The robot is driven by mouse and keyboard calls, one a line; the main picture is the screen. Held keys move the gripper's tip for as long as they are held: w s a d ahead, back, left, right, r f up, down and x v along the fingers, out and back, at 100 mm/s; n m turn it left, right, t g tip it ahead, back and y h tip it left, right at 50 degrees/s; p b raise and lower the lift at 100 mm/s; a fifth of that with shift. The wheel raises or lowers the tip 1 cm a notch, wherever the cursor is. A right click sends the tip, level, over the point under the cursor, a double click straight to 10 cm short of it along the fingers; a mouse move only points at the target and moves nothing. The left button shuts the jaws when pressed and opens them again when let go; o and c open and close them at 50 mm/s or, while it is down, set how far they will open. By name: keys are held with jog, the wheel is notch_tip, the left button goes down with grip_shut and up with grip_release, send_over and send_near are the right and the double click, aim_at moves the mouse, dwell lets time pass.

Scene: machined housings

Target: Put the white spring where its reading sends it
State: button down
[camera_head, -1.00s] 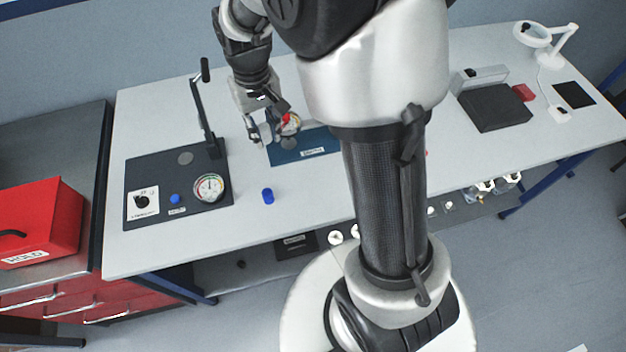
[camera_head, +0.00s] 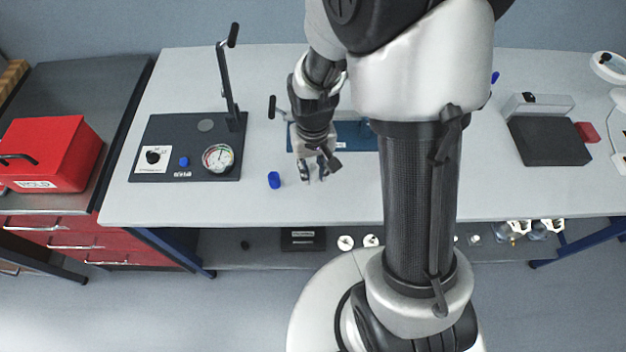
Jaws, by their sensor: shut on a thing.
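My gripper (camera_head: 313,172) points down over the front middle of the bench, left of my arm's thick dark link. Its two fingers are a little apart and shut on a small pale thing, apparently the white spring, hardly distinguishable against the pale bench top. A dark tester base (camera_head: 150,130) stands at the left of the bench. It has a round dial gauge (camera_head: 218,158), a blue button, a knob on a white plate and a tall black lever (camera_head: 229,80).
A blue cylinder (camera_head: 274,180) stands left of my gripper. A red box marked HOLD (camera_head: 50,150) is on the cabinet at left. A shelf below holds several small parts.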

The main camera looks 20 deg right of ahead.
jog(key=shift+f+b, duration=0.75)
jog(key=shift+f, duration=1.45)
jog(key=shift+f, duration=0.25)
jog(key=c, duration=1.4)
grip_release()
jog(key=shift+r, duration=0.1)
jog(key=shift+r, duration=0.1)
notch_tip(320, 180, up, 12)
jog(key=p, duration=0.4)
jog(key=shift+p, duration=0.35)
notch_tip(320, 180, up, 6)
jog(key=t, duration=0.1)
send_over(313, 179)
jog(key=s+r+t, duration=0.3)
jog(key=s+r, duration=1)
jog(key=shift+s+d+n+t, duration=0.3)
jog(key=shift+s+d+n, duration=0.05)
jog(key=shift+n, duration=0.05)
